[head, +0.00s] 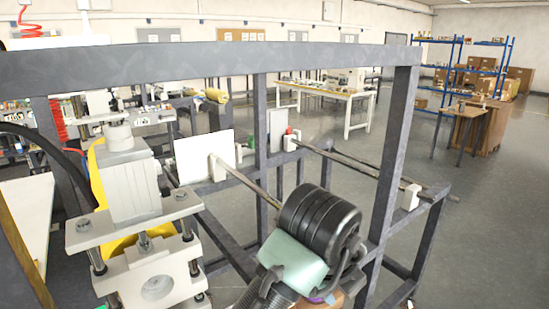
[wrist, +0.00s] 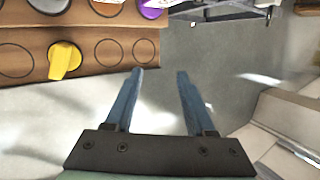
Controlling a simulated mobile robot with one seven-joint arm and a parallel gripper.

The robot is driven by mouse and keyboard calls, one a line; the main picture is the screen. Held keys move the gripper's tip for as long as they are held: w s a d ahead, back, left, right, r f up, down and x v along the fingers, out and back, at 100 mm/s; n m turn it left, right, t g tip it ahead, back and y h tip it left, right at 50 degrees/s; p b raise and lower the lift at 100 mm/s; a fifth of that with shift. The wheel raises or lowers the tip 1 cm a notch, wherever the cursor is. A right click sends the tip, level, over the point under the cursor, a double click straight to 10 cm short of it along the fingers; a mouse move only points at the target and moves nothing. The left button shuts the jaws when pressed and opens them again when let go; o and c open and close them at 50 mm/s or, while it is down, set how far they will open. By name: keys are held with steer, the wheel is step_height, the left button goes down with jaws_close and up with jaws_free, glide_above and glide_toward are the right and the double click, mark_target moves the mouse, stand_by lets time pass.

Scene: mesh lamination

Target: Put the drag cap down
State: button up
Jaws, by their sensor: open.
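My gripper (wrist: 158,74) is open in the wrist view, its two blue fingers apart with nothing between them. To its left is a wooden board (wrist: 100,28) with several dark outlined circles. A yellow winged knob (wrist: 64,60) sits on one circle in the front row. A purple piece (wrist: 150,4) and a grey piece (wrist: 48,5) are at the board's far edge, cut off by the frame. The frames do not make clear which piece is the drag cap. In the head view my arm hides most of the board, and my gripper's fingers do not show.
A dark metal frame (head: 230,58) spans the head view, with long rods (head: 350,165) across it. A white clamp block with posts (head: 130,235) stands at left. Grey floor (wrist: 215,50) lies beyond the board's right edge. A pale structure (wrist: 285,125) is at lower right.

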steer(key=w+d+r+n+t+h, duration=0.2)
steer(key=d+r+n+t+h, duration=0.3)
steer(key=r, duration=0.8)
step_height(320, 180, up, 12)
steer(key=s+a+n+t, duration=0.1)
steer(key=s+n+t, duration=0.1)
steer(key=n+t, duration=0.55)
steer(key=s+a+r+n+t+y, duration=0.8)
steer(key=s+a+r+n, duration=0.4)
steer(key=n, duration=0.5)
steer(key=shift+s+a+r+t, duration=0.35)
steer(key=shift+a+t, duration=0.5)
steer(key=shift+a, duration=0.4)
